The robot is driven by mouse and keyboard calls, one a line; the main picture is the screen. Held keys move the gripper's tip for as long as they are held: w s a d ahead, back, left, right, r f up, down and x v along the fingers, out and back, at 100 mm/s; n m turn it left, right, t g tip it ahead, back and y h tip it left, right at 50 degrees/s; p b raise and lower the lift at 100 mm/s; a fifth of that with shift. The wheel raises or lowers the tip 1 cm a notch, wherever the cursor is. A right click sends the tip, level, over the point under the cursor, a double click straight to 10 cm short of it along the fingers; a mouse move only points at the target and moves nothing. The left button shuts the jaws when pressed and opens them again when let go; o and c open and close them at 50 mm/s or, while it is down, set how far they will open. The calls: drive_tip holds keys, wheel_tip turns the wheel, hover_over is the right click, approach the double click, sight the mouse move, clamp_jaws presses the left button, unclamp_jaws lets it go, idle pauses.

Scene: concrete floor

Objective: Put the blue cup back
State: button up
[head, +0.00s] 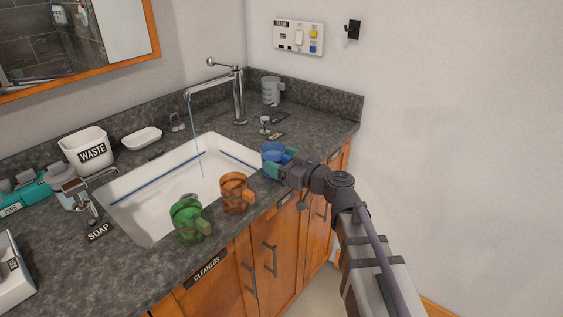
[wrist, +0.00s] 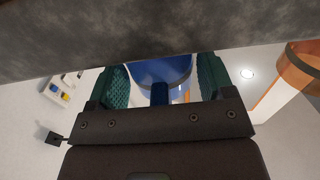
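The blue cup (head: 275,150) stands on the counter at the right front of the sink, its handle towards my gripper. My gripper (head: 280,162) reaches in from the right at counter height, with one teal finger on each side of the cup. In the wrist view, which appears upside down, the blue cup (wrist: 160,70) lies between the two fingers (wrist: 162,82), with its handle pointing at the palm. The fingers are spread wide, with space beside the handle. Whether they touch the cup's body cannot be told.
An orange cup (head: 235,193) and a green cup (head: 187,220) stand along the sink's front edge. A grey cup (head: 271,90) stands at the back right corner. Water runs from the faucet (head: 238,95) into the white sink (head: 150,220). A waste bin (head: 85,150) stands left.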

drive_tip(key=shift+o, duration=1)
